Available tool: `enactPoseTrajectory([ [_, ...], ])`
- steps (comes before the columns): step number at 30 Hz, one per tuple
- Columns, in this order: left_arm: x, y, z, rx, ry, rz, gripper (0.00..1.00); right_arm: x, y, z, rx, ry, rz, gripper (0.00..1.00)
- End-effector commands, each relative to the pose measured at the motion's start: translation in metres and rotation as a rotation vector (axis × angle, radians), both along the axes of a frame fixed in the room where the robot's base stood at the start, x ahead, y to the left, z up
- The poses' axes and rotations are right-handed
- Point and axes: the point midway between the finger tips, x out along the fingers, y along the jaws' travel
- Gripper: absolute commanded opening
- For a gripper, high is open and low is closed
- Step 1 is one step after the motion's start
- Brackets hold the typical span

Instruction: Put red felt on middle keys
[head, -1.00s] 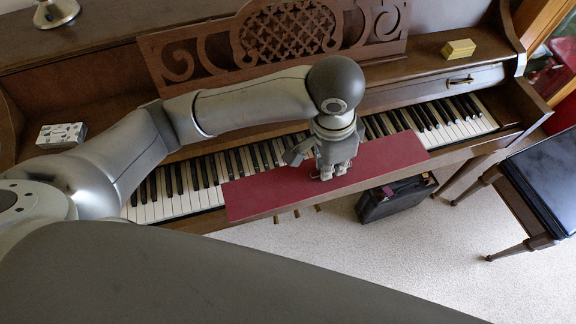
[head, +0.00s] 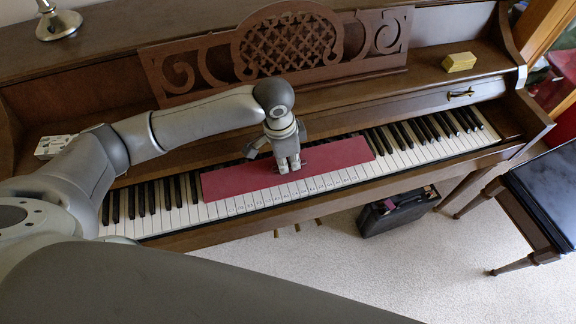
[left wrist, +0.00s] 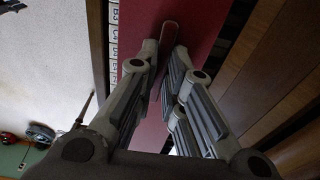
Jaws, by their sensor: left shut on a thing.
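The red felt (head: 235,181) is a long flat strip over the rear part of the middle keys, running along the keyboard (head: 420,155). Labelled white key fronts show along its near edge. I cannot tell whether it rests on the keys or is just above them. My left gripper (head: 288,168) points down at the felt's middle and is shut on it. In the left wrist view the felt (left wrist: 205,14) runs behind the fingers (left wrist: 165,50), whose tips close around a small loop-like part on it. My right gripper is not in view.
The carved music stand (head: 290,45) rises behind my arm. A yellow box (head: 459,62) sits on the piano at right, and a small patterned box (head: 52,146) at left. A dark case (head: 395,212) lies on the floor below; a black-topped bench (head: 545,190) stands at right.

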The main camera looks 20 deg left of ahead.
Motion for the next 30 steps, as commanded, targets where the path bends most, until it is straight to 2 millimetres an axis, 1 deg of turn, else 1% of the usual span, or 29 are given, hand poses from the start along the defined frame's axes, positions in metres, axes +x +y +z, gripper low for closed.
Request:
enactPoseTrajectory([
  [1,-0.001,0.0,-0.01,0.002,0.004,0.001,0.0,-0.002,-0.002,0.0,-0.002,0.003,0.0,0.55],
  [3,-0.002,0.0,-0.02,0.002,0.005,0.001,0.0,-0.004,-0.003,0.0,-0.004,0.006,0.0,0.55],
  [6,-0.001,0.0,-0.028,0.001,0.002,0.001,0.0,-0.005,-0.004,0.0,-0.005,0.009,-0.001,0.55],
  [17,-0.001,-0.001,-0.031,0.0,0.001,0.0,0.0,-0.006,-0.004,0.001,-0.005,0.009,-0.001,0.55],
  [18,-0.001,-0.001,-0.031,0.001,0.001,0.0,0.13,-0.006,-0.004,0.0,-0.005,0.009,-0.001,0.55],
  [22,-0.001,-0.001,-0.031,0.0,0.001,0.0,0.29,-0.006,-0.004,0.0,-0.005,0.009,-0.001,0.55],
  [23,-0.001,-0.001,-0.032,0.0,0.001,0.0,0.32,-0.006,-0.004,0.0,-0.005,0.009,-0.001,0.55],
  [30,-0.001,-0.001,-0.032,0.001,0.002,0.0,0.32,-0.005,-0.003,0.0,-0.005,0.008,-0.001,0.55],
])
